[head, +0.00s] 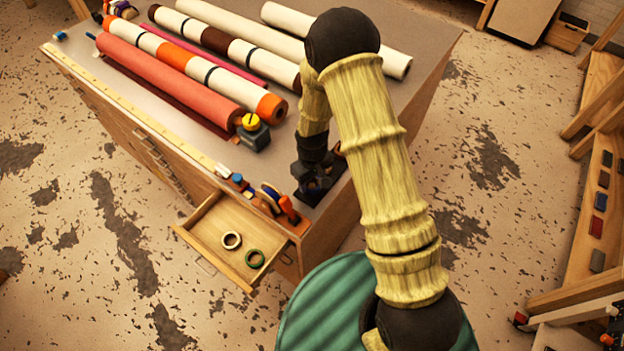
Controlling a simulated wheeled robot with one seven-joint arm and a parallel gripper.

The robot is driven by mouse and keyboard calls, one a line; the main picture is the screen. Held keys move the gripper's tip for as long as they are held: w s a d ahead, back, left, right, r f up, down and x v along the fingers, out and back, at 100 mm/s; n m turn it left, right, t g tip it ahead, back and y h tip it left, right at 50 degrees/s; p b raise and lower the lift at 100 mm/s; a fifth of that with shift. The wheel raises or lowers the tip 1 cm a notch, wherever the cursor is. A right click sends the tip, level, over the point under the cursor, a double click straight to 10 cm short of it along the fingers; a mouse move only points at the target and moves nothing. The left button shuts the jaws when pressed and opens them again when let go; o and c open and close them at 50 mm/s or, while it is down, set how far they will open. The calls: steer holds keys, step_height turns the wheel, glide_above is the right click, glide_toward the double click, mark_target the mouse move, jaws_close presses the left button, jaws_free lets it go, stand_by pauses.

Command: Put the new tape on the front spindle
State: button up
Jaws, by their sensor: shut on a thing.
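My gripper (312,186) is low over the bench's near right corner, pointing down. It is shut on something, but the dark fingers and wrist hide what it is. Just left of it, at the bench edge, is a small holder with a blue and pale disc (270,193) and an orange upright part (289,208). I cannot tell for certain which part is the front spindle or whether it carries a tape.
Several long rolls, including a coral one (170,80), lie across the bench (322,203). A dark block with a yellow top (252,131) stands left of my gripper. A yellow ruler strip (130,113) runs along the front edge. Shelves stand far right.

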steer(key=shift+f, duration=0.1)
steer(key=shift+f+b, duration=0.6)
steer(key=shift+f, duration=0.05)
steer(key=shift+f+b, duration=0.3)
steer(key=shift+f, duration=0.05)
stand_by(0.8)
steer(key=o, duration=1)
steer(key=shift+o, duration=0.2)
steer(key=shift+r, duration=0.1)
step_height(320, 180, up, 10)
steer(key=p, duration=0.6)
steer(key=shift+p, duration=0.3)
stand_by(0.4)
stand_by(0.5)
